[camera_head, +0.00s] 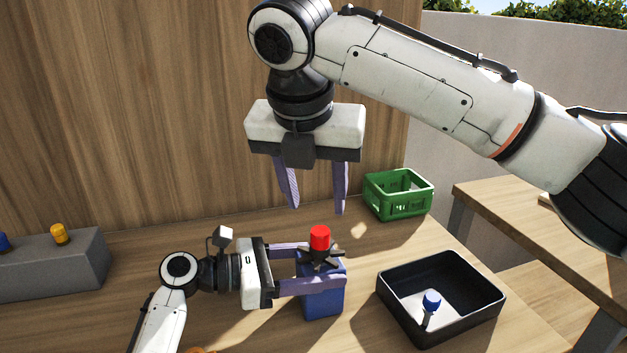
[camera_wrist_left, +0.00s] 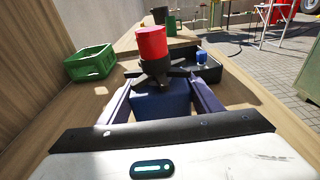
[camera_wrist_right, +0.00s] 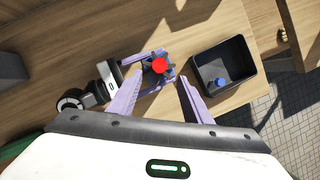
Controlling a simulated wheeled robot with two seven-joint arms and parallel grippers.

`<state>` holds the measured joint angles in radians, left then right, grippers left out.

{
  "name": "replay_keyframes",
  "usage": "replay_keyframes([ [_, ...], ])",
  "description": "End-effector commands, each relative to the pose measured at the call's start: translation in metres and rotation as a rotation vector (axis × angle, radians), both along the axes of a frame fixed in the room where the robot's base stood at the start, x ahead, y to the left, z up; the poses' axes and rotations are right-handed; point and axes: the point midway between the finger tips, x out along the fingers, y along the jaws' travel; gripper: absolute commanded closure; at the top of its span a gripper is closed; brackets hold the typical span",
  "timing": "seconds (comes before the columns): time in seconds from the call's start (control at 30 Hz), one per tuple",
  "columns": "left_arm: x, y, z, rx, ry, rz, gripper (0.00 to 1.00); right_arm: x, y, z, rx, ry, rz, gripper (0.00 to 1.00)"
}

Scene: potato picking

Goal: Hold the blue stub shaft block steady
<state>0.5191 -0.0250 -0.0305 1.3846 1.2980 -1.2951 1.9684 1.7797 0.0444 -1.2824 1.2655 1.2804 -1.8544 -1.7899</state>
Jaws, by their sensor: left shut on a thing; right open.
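The blue stub shaft block (camera_head: 322,299) stands upright on the table; it also shows in the left wrist view (camera_wrist_left: 160,104). A dark spoked part with a red cylinder (camera_head: 320,238) sits on top of it. My left gripper (camera_head: 308,268) is shut on the block, one finger on each side. My right gripper (camera_head: 315,210) is open and empty, pointing down above the red cylinder. In the right wrist view the red cylinder (camera_wrist_right: 160,66) shows between the right fingers, apart from them.
A black tray (camera_head: 466,318) to the right holds a blue-capped piece (camera_head: 431,301). A green crate (camera_head: 399,205) stands behind it. A grey block (camera_head: 62,270) with a yellow knob (camera_head: 59,233) and a blue knob (camera_head: 3,241) is at the left. A wooden wall (camera_head: 130,100) rises behind.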

Motion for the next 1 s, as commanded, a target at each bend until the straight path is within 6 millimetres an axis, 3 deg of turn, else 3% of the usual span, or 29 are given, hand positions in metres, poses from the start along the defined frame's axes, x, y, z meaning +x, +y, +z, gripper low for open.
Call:
replay_keyframes([
  [0.2,0.000,0.000,0.000,0.000,0.000,0.001,0.82,0.016,-0.004,-0.041,0.000,0.003,-0.002,0.55],
  [0.4,0.000,0.000,0.000,0.000,0.000,0.001,0.82,0.027,-0.006,-0.068,0.000,0.002,-0.002,0.55],
  [0.6,0.000,0.000,0.000,0.000,0.000,0.001,0.82,0.032,-0.007,-0.081,0.001,0.002,-0.002,0.55],
  [0.87,0.000,0.000,0.000,-0.001,0.000,0.001,0.82,0.033,-0.007,-0.082,0.002,0.002,-0.001,0.55],
  [1.0,0.000,0.000,0.000,-0.001,0.000,0.001,0.82,0.033,-0.007,-0.082,0.002,0.002,-0.002,0.74],
])
